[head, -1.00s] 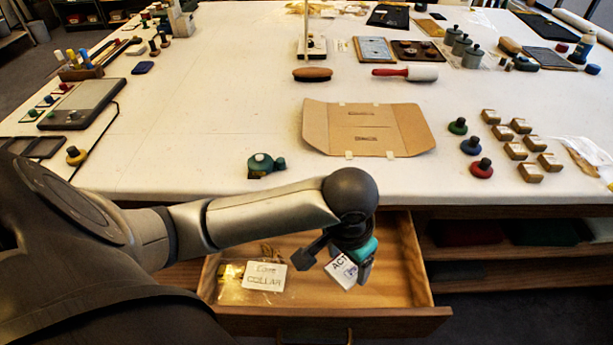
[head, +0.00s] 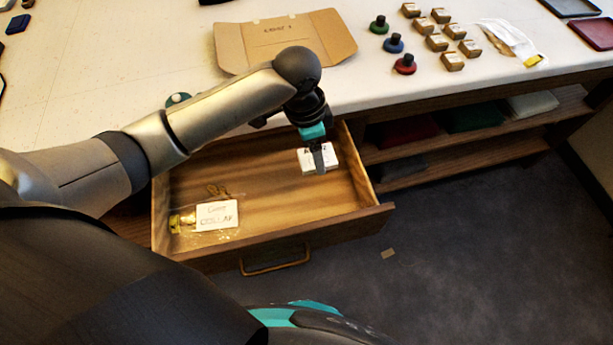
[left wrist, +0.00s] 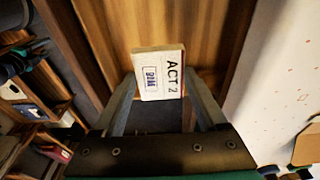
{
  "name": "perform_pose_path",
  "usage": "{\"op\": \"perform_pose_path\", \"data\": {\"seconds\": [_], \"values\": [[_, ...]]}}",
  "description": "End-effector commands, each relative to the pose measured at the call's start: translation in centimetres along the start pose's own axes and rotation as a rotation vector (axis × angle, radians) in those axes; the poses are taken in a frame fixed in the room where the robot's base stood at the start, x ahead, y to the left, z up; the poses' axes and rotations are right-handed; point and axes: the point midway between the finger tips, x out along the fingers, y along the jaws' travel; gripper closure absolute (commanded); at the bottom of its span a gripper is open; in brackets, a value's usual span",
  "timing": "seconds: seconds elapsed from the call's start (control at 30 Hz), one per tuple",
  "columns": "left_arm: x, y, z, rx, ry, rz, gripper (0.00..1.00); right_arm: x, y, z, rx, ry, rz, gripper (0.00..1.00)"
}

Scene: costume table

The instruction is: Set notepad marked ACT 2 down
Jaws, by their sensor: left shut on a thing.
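The white notepad marked ACT 2 (head: 307,160) is at the right part of the open wooden drawer (head: 262,256). My left gripper (head: 319,160) points down into the drawer and is shut on the notepad. The left wrist view shows the notepad (left wrist: 158,74) between the two fingertips, its ACT 2 lettering facing the camera, with wood grain behind it. I cannot tell whether it touches the drawer floor. The fingers cover part of it in the head view. My right gripper is not in view.
A clear bag with a card reading COLLAR (head: 216,215) lies at the drawer's left. The drawer middle is bare. Above are a tabletop with an open cardboard folder (head: 240,45), colored stampers (head: 394,44) and several small boxes (head: 437,42). Shelves (head: 450,155) stand to the right.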

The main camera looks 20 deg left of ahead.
Motion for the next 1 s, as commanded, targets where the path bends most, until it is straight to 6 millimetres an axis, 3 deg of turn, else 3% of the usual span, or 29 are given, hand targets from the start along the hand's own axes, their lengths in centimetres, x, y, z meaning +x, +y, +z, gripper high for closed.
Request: {"op": "perform_pose_path", "data": {"seconds": [0.03, 0.1, 0.33, 0.67, 0.83, 1.0], "values": [[1.9, 0.1, 0.3, -0.002, -0.003, 0.003, 0.86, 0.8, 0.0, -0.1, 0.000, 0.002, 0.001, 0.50], [3.8, 0.1, 0.6, -0.003, -0.002, 0.002, 0.86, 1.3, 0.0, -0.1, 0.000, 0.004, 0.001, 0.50], [9.1, 0.1, 1.4, -0.002, -0.002, 0.001, 0.86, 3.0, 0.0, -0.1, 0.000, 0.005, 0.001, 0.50], [11.9, 0.0, 1.8, -0.001, -0.001, -0.001, 0.86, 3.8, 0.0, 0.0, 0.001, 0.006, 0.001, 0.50], [14.6, 0.0, 2.2, -0.003, -0.001, -0.001, 0.86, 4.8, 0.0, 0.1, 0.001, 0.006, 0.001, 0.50], [15.0, 0.0, 2.3, -0.001, 0.001, -0.002, 0.86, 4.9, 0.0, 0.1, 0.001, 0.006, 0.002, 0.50]]}}
